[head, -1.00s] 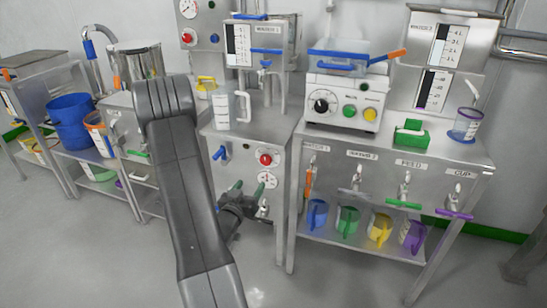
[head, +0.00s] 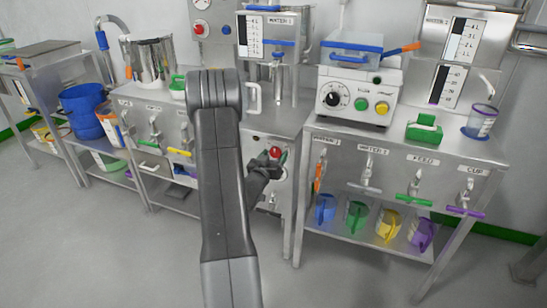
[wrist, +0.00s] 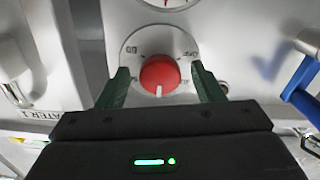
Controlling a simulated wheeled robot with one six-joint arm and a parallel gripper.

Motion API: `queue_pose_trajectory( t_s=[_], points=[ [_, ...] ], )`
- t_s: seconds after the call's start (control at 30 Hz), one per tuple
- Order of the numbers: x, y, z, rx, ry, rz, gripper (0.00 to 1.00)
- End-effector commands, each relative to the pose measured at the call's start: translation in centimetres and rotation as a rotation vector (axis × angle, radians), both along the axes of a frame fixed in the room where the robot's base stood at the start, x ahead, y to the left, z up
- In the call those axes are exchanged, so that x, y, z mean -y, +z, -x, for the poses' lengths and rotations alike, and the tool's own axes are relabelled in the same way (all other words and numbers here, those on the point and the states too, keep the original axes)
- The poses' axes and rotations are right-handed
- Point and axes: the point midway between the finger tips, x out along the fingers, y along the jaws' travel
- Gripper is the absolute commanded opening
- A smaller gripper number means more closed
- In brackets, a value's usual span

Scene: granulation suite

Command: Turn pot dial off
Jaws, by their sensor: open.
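The red dial (wrist: 159,74) sits on a round plate with small lettering on a pale front panel. A white pointer mark on it points down in the wrist view; the lettering is too small to read surely. My gripper (wrist: 164,84) is open, with one green finger on each side of the dial and gaps visible beside it. In the head view the red dial (head: 275,153) shows on the metal cabinet front, with my gripper (head: 272,160) right at it, partly hidden by my arm.
A blue handle (wrist: 302,86) stands out to the right in the wrist view. A gauge with a red needle (wrist: 166,3) is at its top edge. In the head view, a table with taps and coloured jugs (head: 388,223) stands to the right. The floor in front is clear.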

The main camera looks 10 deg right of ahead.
Motion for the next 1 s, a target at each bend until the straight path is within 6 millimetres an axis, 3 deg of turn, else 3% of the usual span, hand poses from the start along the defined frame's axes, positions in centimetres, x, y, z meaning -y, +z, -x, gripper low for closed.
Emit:
queue_pose_trajectory(
  t_s=[0.2,0.43,0.77,1.0],
  points=[
    [0.01,0.00,-0.01,0.000,0.000,0.000,0.59],
    [0.01,0.00,0.01,0.000,0.000,0.000,0.17],
    [0.01,-0.02,0.02,-0.024,0.000,0.035,0.17],
    [0.03,-0.05,0.04,-0.102,0.000,0.152,0.17]
  ],
)
